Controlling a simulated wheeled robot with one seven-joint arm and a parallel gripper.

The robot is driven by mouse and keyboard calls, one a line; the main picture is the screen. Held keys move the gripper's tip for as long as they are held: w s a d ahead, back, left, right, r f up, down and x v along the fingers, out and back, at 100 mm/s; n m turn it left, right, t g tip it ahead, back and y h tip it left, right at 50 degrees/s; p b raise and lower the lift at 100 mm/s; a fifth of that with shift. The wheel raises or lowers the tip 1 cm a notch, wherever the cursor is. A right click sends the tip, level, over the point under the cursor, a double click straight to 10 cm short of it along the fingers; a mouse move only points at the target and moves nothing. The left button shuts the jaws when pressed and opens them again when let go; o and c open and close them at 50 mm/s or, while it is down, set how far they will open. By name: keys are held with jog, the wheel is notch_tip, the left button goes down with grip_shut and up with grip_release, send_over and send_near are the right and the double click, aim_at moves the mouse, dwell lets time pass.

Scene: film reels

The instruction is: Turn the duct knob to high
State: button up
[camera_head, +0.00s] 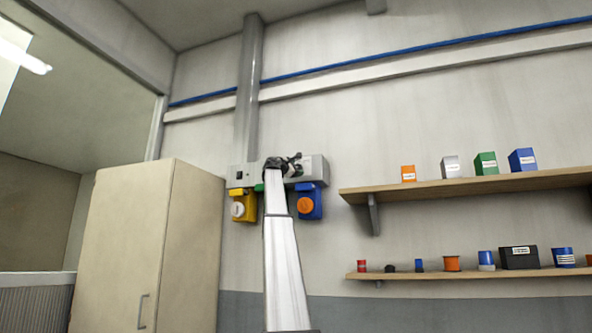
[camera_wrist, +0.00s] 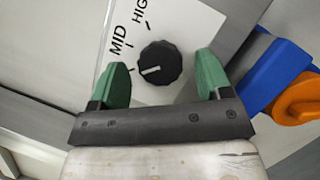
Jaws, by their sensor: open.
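A round black knob (camera_wrist: 160,62) sits on a white panel face in the wrist view.
A yellow box (camera_head: 248,203) and a blue box (camera_head: 303,200) with an orange disc (camera_head: 305,205) hang below the panel. A beige cabinet (camera_head: 150,240) stands at left. Two wooden shelves (camera_head: 470,188) with small containers are at right.

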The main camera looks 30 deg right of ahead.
jog(key=shift+w+d, duration=0.1)
jog(key=shift+d, duration=0.1)
jog(key=c, duration=0.9)
jog(key=shift+m, duration=0.3)
jog(key=shift+r+m+g+y, duration=0.15)
jog(key=shift+m+y, duration=0.9)
jog(key=shift+m, duration=1.5)
jog(key=shift+r+m+g+y, duration=0.1)
jog(key=shift+m+y, duration=0.9)
jog(key=shift+m, duration=1.5)
jog(key=shift+r+m+g+y, duration=0.15)
jog(key=shift+m+y, duration=0.9)
jog(key=shift+m, duration=1.5)
